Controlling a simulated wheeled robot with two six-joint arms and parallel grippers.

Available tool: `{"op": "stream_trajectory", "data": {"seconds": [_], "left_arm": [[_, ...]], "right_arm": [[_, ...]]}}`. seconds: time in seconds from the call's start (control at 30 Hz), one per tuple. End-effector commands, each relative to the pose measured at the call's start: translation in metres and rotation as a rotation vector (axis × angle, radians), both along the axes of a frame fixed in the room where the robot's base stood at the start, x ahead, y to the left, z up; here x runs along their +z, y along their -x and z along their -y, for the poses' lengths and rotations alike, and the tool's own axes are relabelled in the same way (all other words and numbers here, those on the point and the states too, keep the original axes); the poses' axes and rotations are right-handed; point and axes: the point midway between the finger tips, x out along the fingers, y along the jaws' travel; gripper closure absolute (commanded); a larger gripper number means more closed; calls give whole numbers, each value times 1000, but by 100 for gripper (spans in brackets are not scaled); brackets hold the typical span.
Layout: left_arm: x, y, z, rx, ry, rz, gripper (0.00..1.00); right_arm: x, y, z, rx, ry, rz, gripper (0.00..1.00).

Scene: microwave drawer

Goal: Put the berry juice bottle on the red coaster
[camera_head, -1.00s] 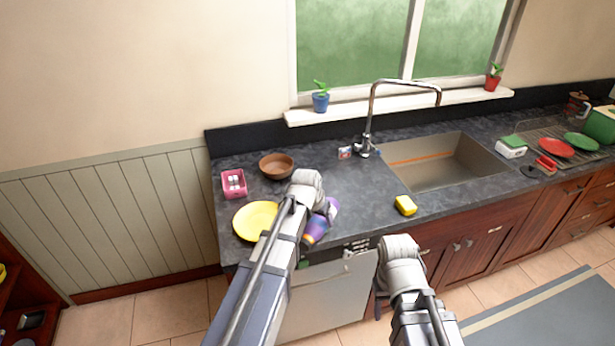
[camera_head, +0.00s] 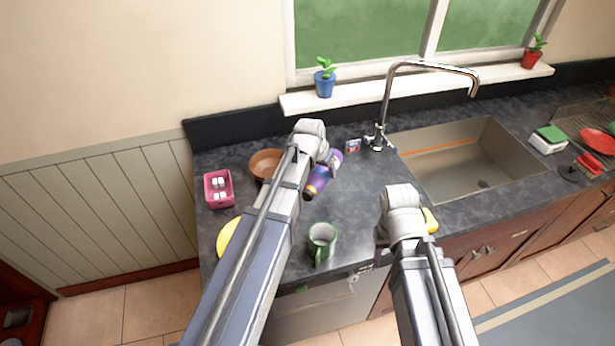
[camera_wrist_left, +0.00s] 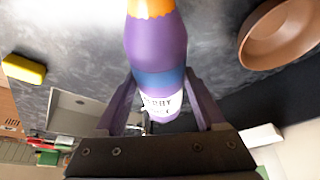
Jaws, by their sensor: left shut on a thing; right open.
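The berry juice bottle (camera_head: 318,182) is purple with an orange band. It is tilted in my left gripper (camera_head: 329,163), over the counter between the brown bowl and the sink. In the left wrist view, the bottle (camera_wrist_left: 155,45) lies between the fingers of my left gripper (camera_wrist_left: 160,92), with part of its white "BERRY" label showing. My right gripper (camera_head: 383,236) is open near the counter's front edge, its fingers partly hidden by its wrist. A red disc (camera_head: 598,141) lies at the far right; I cannot tell whether it is the coaster.
A green mug (camera_head: 322,240) stands near the front edge. A yellow plate (camera_head: 227,238), pink holder (camera_head: 219,190) and brown bowl (camera_head: 264,164) are on the left. The sink (camera_head: 465,165) and tall faucet (camera_head: 384,110) are right. A yellow sponge (camera_head: 431,220) is partly hidden.

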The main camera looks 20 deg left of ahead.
Motion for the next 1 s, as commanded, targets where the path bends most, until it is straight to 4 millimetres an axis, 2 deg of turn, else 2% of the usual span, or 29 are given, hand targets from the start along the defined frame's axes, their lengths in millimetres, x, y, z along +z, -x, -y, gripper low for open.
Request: {"op": "stream_trajectory", "data": {"seconds": [0.33, 0.47, 0.73, 0.83, 1.0], "left_arm": [[-5, 0, 0, 0, 0, 1, 100], [-18, 0, 0, 0, 0, 1, 100], [-58, 0, 0, 0, 0, 1, 100], [-65, 0, 0, 0, 0, 1, 100], [-63, 0, 0, 0, 0, 1, 100]], "right_arm": [[-5, 0, 0, 0, 0, 0, 50], [-18, 0, 0, 2, 0, 0, 50], [-58, 0, 0, 2, 1, 0, 50], [-65, 0, 0, 2, 1, 0, 50], [-63, 0, 0, 2, 1, 0, 50]]}}
